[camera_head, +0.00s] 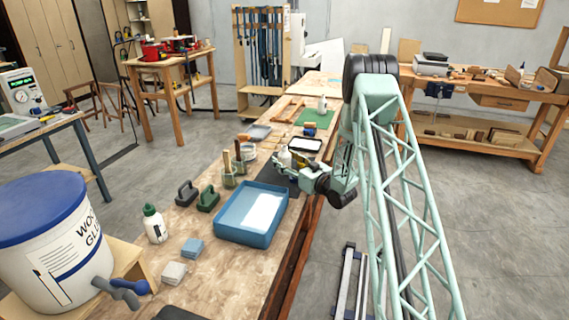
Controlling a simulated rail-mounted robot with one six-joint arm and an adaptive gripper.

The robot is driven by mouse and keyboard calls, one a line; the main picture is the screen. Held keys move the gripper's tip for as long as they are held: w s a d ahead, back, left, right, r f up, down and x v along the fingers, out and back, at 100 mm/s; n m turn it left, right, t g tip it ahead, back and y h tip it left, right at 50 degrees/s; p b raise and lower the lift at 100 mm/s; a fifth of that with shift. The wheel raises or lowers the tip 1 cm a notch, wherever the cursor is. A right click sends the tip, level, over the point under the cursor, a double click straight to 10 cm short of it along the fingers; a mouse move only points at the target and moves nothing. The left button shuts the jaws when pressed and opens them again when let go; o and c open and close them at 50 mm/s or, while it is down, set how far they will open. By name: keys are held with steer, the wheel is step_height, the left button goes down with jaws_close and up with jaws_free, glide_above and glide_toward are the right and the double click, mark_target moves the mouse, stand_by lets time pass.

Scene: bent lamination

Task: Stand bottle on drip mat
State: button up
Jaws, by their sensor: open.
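A white bottle with a dark green cap (155,226) stands upright on the near part of the workbench, left of the blue tray. Another pale bottle (285,157) stands on the bench close to my gripper (291,165). My gripper is open, low over the bench beyond the blue tray; whether its fingers touch or surround this bottle is too small to tell. A dark flat mat (276,175) lies below and left of my gripper, partly hidden by the tray. I cannot tell for certain whether this is the drip mat.
The blue tray (228,232) holds a white sheet. Black and green handled tools (208,199), upright brushes (228,170) and a black-framed white tray (305,145) crowd the bench. A large glue bucket (50,245) stands at left. A green mat (313,118) and another bottle (322,104) are farther back.

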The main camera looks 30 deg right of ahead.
mark_target(285, 146)
steer(key=shift+c, duration=0.3)
steer(key=c, duration=1.1)
steer(key=shift+o, duration=0.2)
steer(key=shift+r, duration=0.15)
steer(key=shift+r+p, duration=0.9)
steer(key=shift+r, duration=3.95)
